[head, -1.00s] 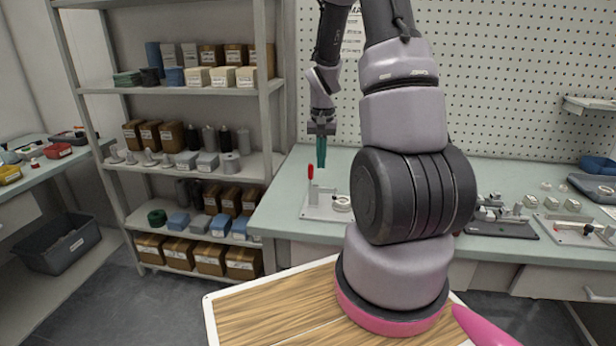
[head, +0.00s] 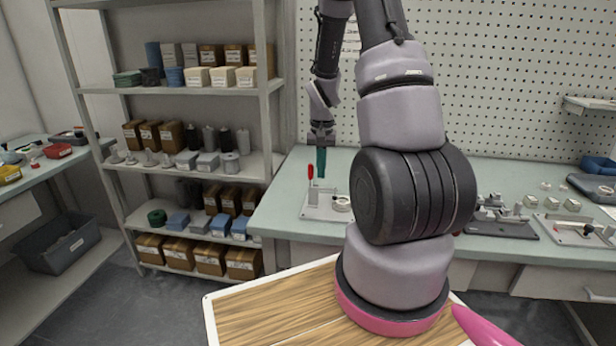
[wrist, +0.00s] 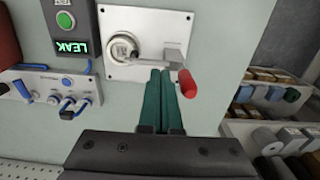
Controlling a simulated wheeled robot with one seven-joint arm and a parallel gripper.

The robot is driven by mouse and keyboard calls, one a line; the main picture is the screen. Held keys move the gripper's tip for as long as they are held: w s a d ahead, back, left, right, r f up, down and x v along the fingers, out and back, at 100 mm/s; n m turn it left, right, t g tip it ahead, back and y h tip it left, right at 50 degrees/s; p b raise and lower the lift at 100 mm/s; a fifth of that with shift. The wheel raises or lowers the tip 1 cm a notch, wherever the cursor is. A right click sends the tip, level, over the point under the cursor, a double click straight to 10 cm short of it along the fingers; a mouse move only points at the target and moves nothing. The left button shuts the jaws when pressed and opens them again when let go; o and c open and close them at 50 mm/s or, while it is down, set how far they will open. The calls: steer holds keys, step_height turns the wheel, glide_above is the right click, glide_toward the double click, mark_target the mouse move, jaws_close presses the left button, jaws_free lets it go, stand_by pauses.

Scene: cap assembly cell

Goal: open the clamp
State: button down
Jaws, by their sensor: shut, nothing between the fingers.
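The clamp (wrist: 150,35) is mounted on a pale plate on the bench, with a red-tipped handle (wrist: 187,84) and a round part beside it. In the head view its red handle (head: 311,172) stands upright at the left of the plate. My gripper (head: 321,176) has green fingers that are shut and empty, pointing down just above the clamp. In the wrist view the fingertips (wrist: 160,72) appear beside the red handle, to its left. I cannot tell whether they touch the handle. My arm hides the bench to the right of the plate in the head view.
In the wrist view a box reading LEAK (wrist: 69,48) with a green button and a panel with blue knobs (wrist: 50,90) lie left of the clamp. A shelf rack (head: 185,100) stands left of the bench. A perforated board (head: 500,80) rises behind.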

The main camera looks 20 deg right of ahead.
mark_target(309, 169)
steer(key=shift+a, duration=0.1)
steer(key=shift+w+a+f, duration=0.1)
steer(key=shift+w+a, duration=0.45)
steer(key=shift+a, duration=0.2)
steer(key=shift+w+a, duration=0.5)
steer(key=shift+a, duration=0.3)
steer(key=shift+w+a+f, duration=0.15)
steer(key=shift+w+a, duration=0.05)
steer(key=shift+d, duration=0.1)
steer(key=shift+s+d, duration=0.55)
steer(key=shift+d, duration=0.2)
steer(key=shift+r, duration=3.5)
